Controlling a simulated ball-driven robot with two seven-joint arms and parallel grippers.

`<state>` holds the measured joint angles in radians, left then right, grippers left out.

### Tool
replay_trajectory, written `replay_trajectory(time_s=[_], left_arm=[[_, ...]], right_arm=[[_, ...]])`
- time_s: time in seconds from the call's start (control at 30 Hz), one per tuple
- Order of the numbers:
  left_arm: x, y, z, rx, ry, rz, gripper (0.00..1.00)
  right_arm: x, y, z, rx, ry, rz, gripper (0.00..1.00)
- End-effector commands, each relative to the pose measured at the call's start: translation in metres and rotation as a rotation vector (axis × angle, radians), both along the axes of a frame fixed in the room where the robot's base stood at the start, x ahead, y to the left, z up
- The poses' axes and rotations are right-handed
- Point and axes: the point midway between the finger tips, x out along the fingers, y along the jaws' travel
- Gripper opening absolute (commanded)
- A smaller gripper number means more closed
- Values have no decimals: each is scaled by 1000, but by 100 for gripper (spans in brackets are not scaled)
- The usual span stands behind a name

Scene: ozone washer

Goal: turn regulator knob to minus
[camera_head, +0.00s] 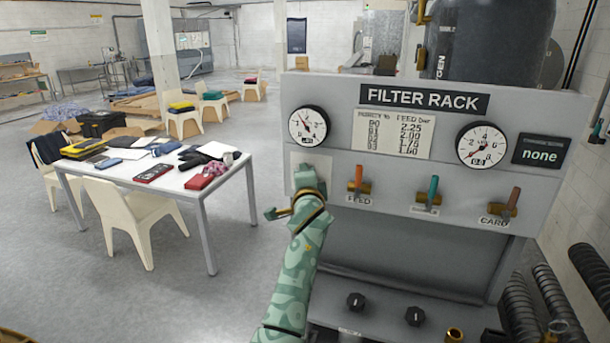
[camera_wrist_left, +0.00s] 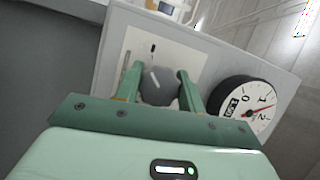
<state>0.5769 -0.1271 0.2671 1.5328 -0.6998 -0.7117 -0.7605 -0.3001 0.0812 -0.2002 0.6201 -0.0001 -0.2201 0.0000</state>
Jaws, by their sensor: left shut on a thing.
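The regulator knob (camera_wrist_left: 157,88) is a dark grey round knob with a short white pointer line, on a pale plate (camera_wrist_left: 130,42). In the left wrist view my left gripper (camera_wrist_left: 157,76) has one green finger on each side of the knob and is shut on it. A small dark mark shows on the plate above the knob. In the head view my left gripper (camera_head: 306,180) is at the panel's left side, below the left gauge, and hides the knob. My right gripper is not in view.
The FILTER RACK panel (camera_head: 345,95) carries a left gauge (camera_head: 309,126), a right gauge (camera_head: 481,146) and a display reading "none" (camera_head: 541,152). Three coloured levers, including the FEED lever (camera_head: 358,180), are right of my gripper.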

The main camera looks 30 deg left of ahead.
Motion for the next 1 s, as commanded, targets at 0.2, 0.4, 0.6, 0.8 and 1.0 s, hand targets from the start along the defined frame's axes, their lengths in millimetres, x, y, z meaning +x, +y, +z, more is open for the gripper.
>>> replay_trajectory(time_s=[0.2, 0.4, 0.6, 0.8, 1.0], left_arm=[[0, 0, -2, -20, -2, 1, 16], [0, 0, -2, -22, -2, 1, 16], [0, 0, -2, -22, -2, 1, 61], [0, 0, -1, -20, -3, 0, 61], [0, 2, 1, -19, -3, -1, 61]], right_arm=[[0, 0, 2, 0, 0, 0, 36], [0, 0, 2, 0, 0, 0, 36], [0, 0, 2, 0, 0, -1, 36], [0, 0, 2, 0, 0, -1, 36], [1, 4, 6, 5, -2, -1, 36]])
